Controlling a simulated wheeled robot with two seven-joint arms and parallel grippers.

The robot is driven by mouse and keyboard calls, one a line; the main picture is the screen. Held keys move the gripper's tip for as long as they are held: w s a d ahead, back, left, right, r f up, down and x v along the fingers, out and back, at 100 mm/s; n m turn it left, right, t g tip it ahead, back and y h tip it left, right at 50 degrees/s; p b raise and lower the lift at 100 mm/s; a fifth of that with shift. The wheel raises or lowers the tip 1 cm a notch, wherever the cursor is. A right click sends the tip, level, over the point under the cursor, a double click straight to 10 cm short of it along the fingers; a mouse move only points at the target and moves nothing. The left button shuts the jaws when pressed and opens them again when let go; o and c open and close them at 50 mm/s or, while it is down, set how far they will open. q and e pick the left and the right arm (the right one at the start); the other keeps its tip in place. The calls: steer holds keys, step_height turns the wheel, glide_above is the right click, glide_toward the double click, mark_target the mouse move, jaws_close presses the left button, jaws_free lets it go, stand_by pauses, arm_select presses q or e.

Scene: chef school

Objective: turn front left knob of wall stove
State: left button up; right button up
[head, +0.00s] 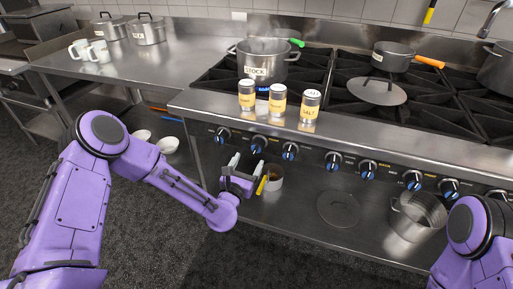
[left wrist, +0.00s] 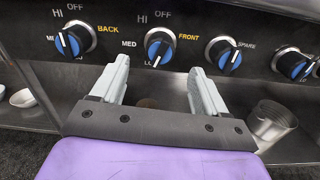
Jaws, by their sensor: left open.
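The stove's front panel carries a row of blue-and-black knobs. In the left wrist view the knob beside the word FRONT (left wrist: 160,46) is second from the left, its pointer end toward LO. It also shows in the head view (head: 257,144). The knob beside BACK (left wrist: 72,42) is to its left. My left gripper (left wrist: 158,68) is open and empty, with its two fingers spread below and either side of the FRONT knob, apparently apart from it. In the head view my left gripper (head: 246,161) is just under that knob. My right gripper is out of view.
Shakers (head: 277,99) stand on the front ledge above the knobs. A stock pot (head: 262,62) sits on the left burners. The SPARE knob (left wrist: 224,54) is right of the FRONT knob. A lower shelf below holds a pot (head: 417,215) and a small container (head: 273,179).

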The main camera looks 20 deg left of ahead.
mark_target(255, 149)
arm_select(q)
steer(key=w, duration=0.4)
steer(key=w+p, duration=0.1)
steer(key=w, duration=0.3)
steer(key=shift+w+d+f, duration=0.1)
steer(key=shift+w+d, duration=0.1)
steer(key=c, duration=1.1)
